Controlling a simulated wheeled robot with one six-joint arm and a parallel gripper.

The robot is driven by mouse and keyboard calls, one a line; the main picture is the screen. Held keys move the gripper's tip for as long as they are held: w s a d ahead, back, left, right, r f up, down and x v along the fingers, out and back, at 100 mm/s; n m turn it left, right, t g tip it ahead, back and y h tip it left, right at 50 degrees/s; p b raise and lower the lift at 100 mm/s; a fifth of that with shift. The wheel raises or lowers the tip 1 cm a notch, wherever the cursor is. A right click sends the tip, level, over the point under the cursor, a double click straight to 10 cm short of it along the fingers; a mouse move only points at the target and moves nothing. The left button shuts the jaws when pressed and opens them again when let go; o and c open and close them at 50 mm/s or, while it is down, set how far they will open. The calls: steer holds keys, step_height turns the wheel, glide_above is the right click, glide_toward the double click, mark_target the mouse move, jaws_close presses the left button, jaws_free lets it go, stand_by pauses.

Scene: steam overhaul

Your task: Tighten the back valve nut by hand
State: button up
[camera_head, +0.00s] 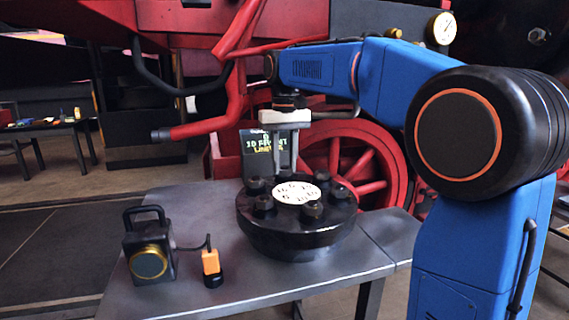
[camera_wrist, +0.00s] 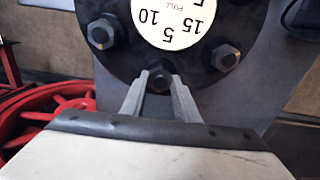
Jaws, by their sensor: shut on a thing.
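The black round valve cover (camera_head: 285,235) lies flat on the grey workbench, with a ring of dark nuts around a white dial marked with numbers (camera_head: 297,193). My gripper (camera_head: 284,170) points straight down at the far rim of the cover. In the wrist view its two grey fingers (camera_wrist: 160,88) are shut on the back valve nut (camera_wrist: 159,78), one on each side. In the head view the fingers mostly hide that nut. Neighbouring nuts show in the wrist view at the left (camera_wrist: 103,33) and right (camera_wrist: 225,56), clear of the fingers.
A black lamp with a brass ring (camera_head: 148,258) and a small orange-and-black item (camera_head: 211,268) stand on the bench left of the cover. A dark screen with green text (camera_head: 255,150) stands behind my gripper. A red spoked wheel (camera_head: 350,160) is beyond the bench.

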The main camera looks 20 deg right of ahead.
mark_target(285, 167)
steer(key=shift+m, duration=0.3)
steer(key=o, duration=1)
steer(key=shift+o, duration=0.2)
steer(key=shift+r, duration=0.15)
step_height(285, 167, up, 17)
steer(key=shift+r, duration=0.1)
